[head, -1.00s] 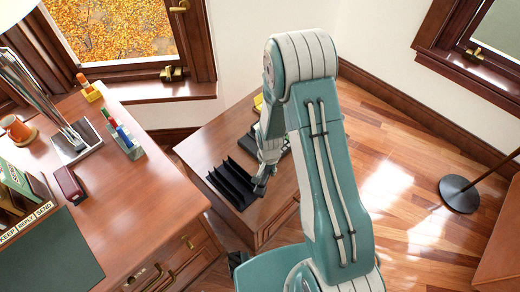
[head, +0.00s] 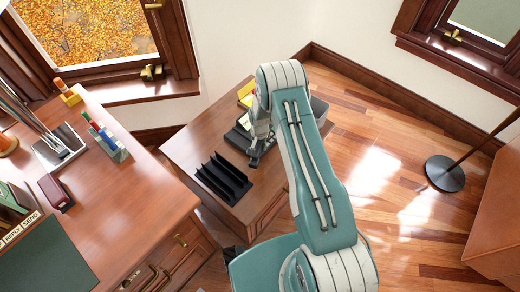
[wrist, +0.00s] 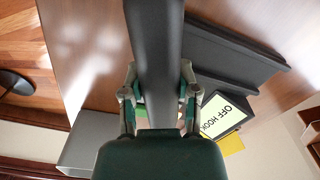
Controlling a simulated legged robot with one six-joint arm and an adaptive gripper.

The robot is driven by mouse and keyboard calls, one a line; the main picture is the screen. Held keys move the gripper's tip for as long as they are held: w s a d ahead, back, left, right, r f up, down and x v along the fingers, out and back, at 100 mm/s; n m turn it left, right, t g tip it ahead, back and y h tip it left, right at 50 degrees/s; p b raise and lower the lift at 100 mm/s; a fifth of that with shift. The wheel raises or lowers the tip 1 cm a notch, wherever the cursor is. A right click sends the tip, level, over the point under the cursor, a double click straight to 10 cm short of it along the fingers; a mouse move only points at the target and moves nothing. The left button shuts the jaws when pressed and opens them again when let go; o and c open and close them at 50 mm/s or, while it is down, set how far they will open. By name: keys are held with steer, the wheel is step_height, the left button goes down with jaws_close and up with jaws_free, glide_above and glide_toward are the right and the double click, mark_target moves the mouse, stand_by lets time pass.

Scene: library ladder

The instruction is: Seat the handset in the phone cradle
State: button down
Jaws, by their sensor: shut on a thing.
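My gripper (wrist: 158,98) is shut on a long dark grey bar, the handset (wrist: 155,50), which runs up out of the top of the wrist view. In the head view my gripper (head: 260,148) is over the low wooden cabinet, with the dark handset end just below it. A dark low unit (head: 238,138), apparently the phone cradle, lies just left of the gripper, partly hidden by my arm. In the wrist view a lit "OFF HOOK" panel (wrist: 227,115) shows right of the gripper. I cannot tell whether the handset touches anything.
A black slotted rack (head: 223,180) stands nearer on the cabinet (head: 185,150). A yellow item (head: 246,95) and a grey bin (head: 320,108) are at its back. The desk (head: 150,190) is to the left. A lamp stand (head: 445,174) is on the open floor at right.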

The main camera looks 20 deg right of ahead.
steer(key=shift+f, duration=1.65)
steer(key=shift+c, duration=1.8)
jaws_free()
steer(key=shift+f, duration=0.1)
